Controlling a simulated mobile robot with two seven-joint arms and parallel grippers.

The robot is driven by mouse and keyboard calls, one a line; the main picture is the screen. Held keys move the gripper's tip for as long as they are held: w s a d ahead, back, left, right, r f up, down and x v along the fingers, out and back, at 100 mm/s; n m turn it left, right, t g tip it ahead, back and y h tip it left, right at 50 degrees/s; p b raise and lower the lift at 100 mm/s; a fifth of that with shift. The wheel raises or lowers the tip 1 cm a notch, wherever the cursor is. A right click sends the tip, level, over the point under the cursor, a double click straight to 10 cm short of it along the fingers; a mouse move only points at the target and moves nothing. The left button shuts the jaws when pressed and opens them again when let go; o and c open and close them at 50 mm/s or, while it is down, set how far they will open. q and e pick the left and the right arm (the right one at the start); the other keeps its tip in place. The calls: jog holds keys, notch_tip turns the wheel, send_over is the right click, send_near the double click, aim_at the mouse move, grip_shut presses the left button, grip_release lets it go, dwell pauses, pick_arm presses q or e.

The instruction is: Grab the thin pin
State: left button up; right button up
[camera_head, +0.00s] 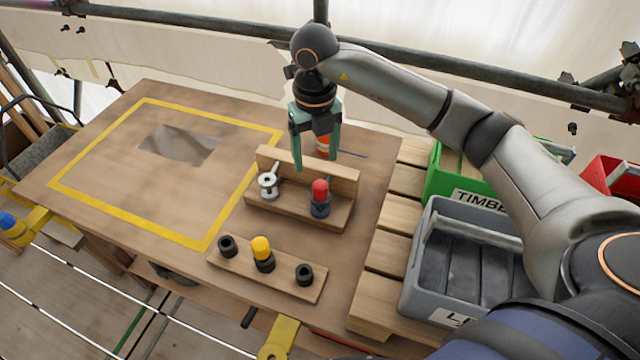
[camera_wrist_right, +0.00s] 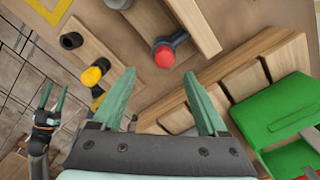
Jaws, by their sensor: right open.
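I cannot tell for certain which piece is the thin pin. A red-capped pin (camera_head: 320,190) stands in a dark collar on a wooden stand (camera_head: 290,205); it also shows in the right wrist view (camera_wrist_right: 165,56). A yellow-capped pin (camera_head: 261,246) stands in the middle collar of a wooden strip (camera_head: 230,263); it also shows in the right wrist view (camera_wrist_right: 91,77). My right gripper (camera_head: 314,157) is open and empty above the stand's back board; its fingers frame the right wrist view (camera_wrist_right: 159,76). My left gripper (camera_wrist_right: 47,100) appears open, low at the left there.
A silver fitting (camera_head: 268,184) sits on the stand. An orange-and-white object (camera_head: 323,144) is partly hidden behind my right gripper. A thin blue strip lies near it. Green (camera_head: 438,178) and grey (camera_head: 412,266) crates stand right. The yellow-taped area (camera_head: 100,165) holds a grey patch.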

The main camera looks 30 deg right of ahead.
aim_at(320, 184)
notch_tip(320, 184, down, 4)
jog(key=shift+f, duration=0.2)
jog(key=f, duration=0.1)
jog(key=f+p, duration=0.1)
jog(key=f, duration=0.2)
jog(key=shift+s+d+f, duration=0.1)
jog(key=shift+s+d, duration=0.1)
jog(key=shift+d, duration=0.2)
jog(key=shift+f+p, duration=0.3)
jog(key=shift+f, duration=0.2)
grip_shut()
jog(key=shift+r, duration=0.1)
